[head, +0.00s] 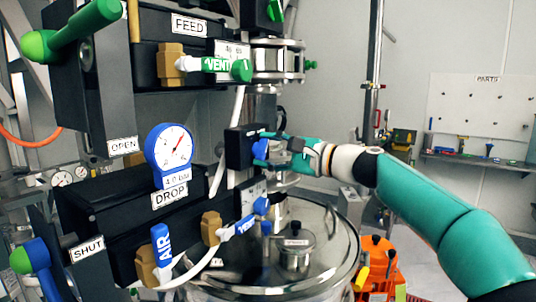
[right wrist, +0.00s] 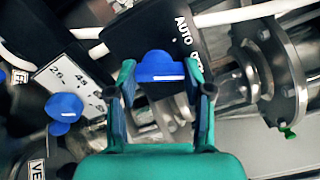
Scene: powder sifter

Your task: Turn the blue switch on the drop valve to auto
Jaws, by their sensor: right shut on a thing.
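The blue switch (right wrist: 160,68) sits on a black box (right wrist: 140,36) marked AUTO and, partly hidden, OFF. In the right wrist view it lies between the fingertips of my right gripper (right wrist: 164,84), which is shut on it. A white line marks the knob; which label it points to is hard to tell. In the head view the black box (head: 238,148) is right of the DROP label, and my right gripper (head: 266,149) reaches it from the right, covering much of the switch (head: 260,149). My left gripper is not in view.
The DROP valve body (head: 110,205) carries a blue gauge (head: 170,150). Below the switch are a blue VENT handle (head: 240,228) and a blue AIR handle (head: 161,245). The green FEED VENT handle (head: 220,66) is above.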

